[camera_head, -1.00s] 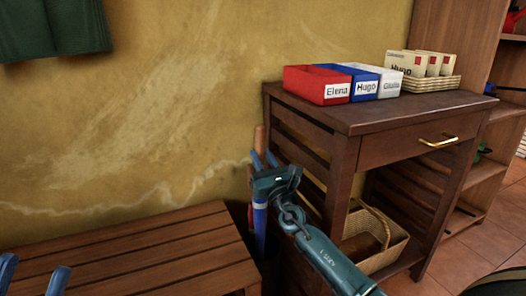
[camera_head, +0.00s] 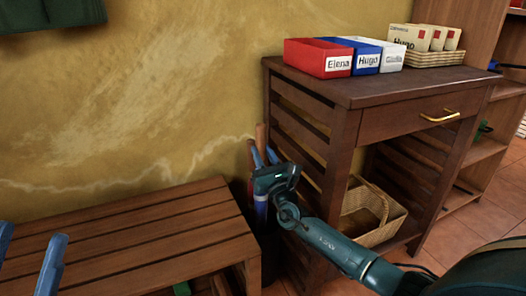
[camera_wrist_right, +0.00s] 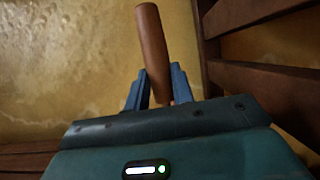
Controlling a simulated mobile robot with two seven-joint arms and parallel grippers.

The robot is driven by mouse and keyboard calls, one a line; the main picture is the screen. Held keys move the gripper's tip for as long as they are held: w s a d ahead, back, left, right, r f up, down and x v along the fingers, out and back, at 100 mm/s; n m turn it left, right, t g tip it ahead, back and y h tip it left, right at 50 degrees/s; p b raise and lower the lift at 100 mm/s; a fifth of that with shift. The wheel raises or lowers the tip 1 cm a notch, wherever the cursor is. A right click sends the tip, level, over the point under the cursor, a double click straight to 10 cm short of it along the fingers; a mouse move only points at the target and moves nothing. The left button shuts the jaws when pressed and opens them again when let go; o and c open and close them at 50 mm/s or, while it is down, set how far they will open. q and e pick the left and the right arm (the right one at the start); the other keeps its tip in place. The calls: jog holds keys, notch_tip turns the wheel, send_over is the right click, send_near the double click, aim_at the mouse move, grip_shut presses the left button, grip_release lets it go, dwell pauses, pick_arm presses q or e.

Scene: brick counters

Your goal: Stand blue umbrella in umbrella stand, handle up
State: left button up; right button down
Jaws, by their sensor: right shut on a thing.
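The blue umbrella (camera_head: 261,212) is upright, with its brown handle (camera_head: 261,134) on top. My right gripper (camera_head: 263,160) is shut on it just below the handle; the handle shows between the fingers in the right wrist view (camera_wrist_right: 152,50). The dark umbrella stand (camera_head: 268,250) is in the gap between bench and cabinet, partly hidden. The umbrella's lower part goes down to it and its tip is out of sight. My left gripper (camera_head: 28,255) is at the lower left, fingers apart, open and empty.
Another brown handle (camera_head: 250,157), with red below it, stands just left of the umbrella. A slatted wooden bench (camera_head: 130,240) is on the left. A wooden cabinet (camera_head: 385,90) with letter boxes stands close on the right, a wicker basket (camera_head: 385,235) on its lower shelf. The wall is close behind.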

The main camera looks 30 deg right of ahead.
jog(key=c, duration=1.1)
grip_release()
jog(key=shift+f, duration=0.1)
jog(key=shift+s, duration=0.1)
jog(key=shift+s+f, duration=0.15)
jog(key=shift+s, duration=0.1)
pick_arm(q)
jog(key=shift+w+d+f+n+y+p, duration=0.1)
jog(key=shift+w+f+n+y+p, duration=0.1)
jog(key=shift+f+n+y+p, duration=0.8)
jog(key=shift+w+d+f+n+y+p, duration=0.15)
jog(key=shift+f+n+y+p, duration=0.45)
jog(key=shift+n+y, duration=0.65)
pick_arm(e)
jog(key=shift+v, duration=6.2)
pick_arm(q)
jog(key=shift+a+t, duration=0.15)
jog(key=shift+t, duration=0.15)
